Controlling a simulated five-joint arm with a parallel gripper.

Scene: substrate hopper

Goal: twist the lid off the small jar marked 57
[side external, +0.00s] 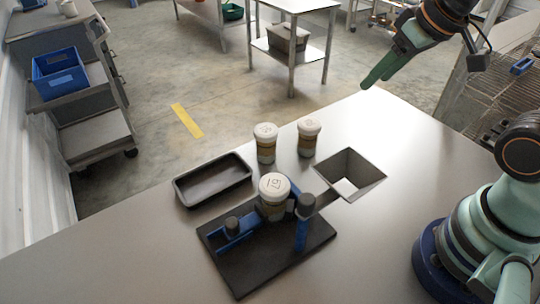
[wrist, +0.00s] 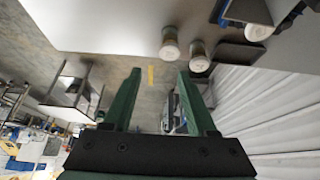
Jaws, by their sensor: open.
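A jar with a white lid (side external: 273,186) stands upright in a blue clamp fixture (side external: 301,232) on a black base plate; the lid mark looks like two digits ending in 7, the first unclear. Two more white-lidded jars stand behind it, one on the left (side external: 265,143) and one on the right (side external: 308,138); their marks are too small to read. All have lids on. My gripper (side external: 368,84) is open and empty, high at the back right, well away from the jars. In the wrist view, its green fingers (wrist: 160,74) are spread with nothing between them.
A black tray (side external: 190,199) lies left of the fixture. A blue bin (side external: 60,77) stands on shelving away from the table.

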